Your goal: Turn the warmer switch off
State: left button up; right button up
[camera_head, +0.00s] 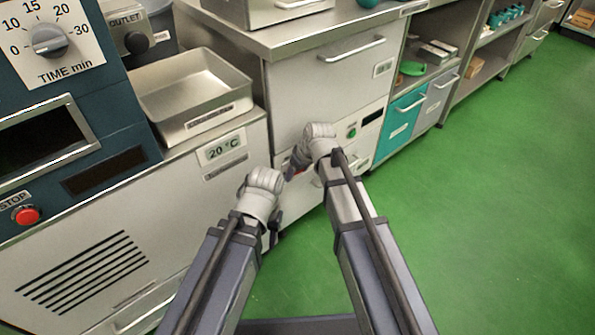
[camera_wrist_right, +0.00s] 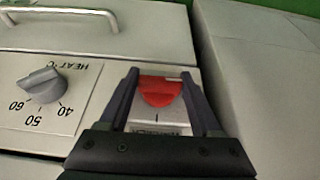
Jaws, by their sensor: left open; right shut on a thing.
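The letters on the switch plate are partly hidden by the gripper body. My left gripper (camera_head: 276,218) is open and empty, lower and left of the right one, in front of the counter.
A grey heat knob (camera_wrist_right: 42,86) sits beside the switch on the warmer front. A metal tray (camera_head: 190,95) stands on the counter at left. The green floor (camera_head: 480,220) is clear at right.

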jog(key=o, duration=1.4)
jog(key=shift+r, duration=0.15)
jog(key=p+v, duration=0.7)
jog(key=shift+s+d+r, duration=0.1)
jog(key=shift+s+r, duration=0.05)
jog(key=shift+r, duration=0.1)
